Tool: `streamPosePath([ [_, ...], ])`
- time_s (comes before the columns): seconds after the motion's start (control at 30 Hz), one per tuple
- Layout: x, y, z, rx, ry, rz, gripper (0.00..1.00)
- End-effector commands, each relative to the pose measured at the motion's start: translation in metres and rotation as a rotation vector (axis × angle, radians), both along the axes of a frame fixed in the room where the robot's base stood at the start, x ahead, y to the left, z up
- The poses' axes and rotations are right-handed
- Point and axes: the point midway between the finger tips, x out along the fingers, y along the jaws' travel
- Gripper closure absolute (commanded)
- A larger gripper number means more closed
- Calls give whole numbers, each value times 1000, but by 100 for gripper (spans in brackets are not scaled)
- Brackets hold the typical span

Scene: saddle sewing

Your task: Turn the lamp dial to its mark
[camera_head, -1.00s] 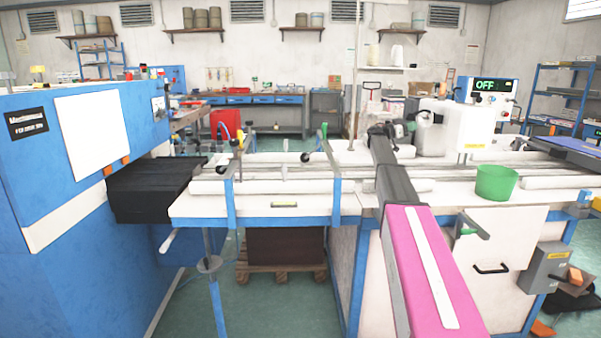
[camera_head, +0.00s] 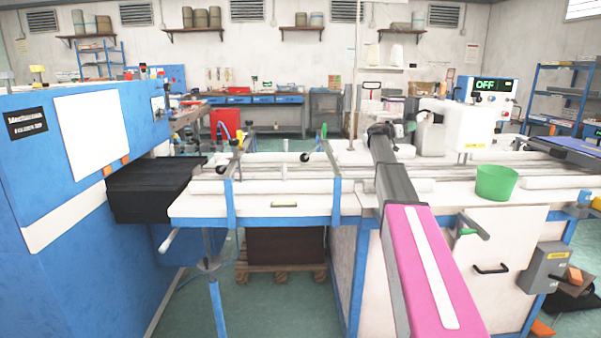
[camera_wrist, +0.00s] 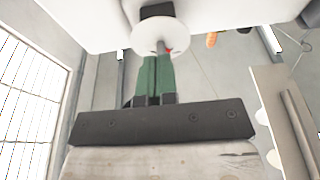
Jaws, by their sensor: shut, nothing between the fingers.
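A round white disc with a small red spot, which looks like the lamp dial (camera_wrist: 152,36), shows at the top of the wrist view, below a dark block on a white machine body. My gripper (camera_wrist: 156,58) has green fingers that are shut together and empty. Their tips reach the disc's near edge in that view; I cannot tell whether they touch it. In the head view my gripper (camera_head: 408,129) is small, at the left side of the white machine head (camera_head: 470,126). I cannot make out the dial's mark for certain.
A green bucket (camera_head: 496,183) stands on the white worktable (camera_head: 350,205) right of my arm. Rails and clamp levers run along the tabletop on the left. A panel reading OFF (camera_head: 493,87) stands behind the machine head. A blue machine (camera_head: 100,200) fills the left side.

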Motion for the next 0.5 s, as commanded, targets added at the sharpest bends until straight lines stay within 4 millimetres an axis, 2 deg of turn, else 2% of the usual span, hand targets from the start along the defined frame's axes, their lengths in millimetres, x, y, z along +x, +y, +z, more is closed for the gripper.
streamPosePath([
  [0.03, -1, -9, 8, -11, -3, -9, 100],
  [0.5, -1, -9, 0, -10, -4, -10, 100],
])
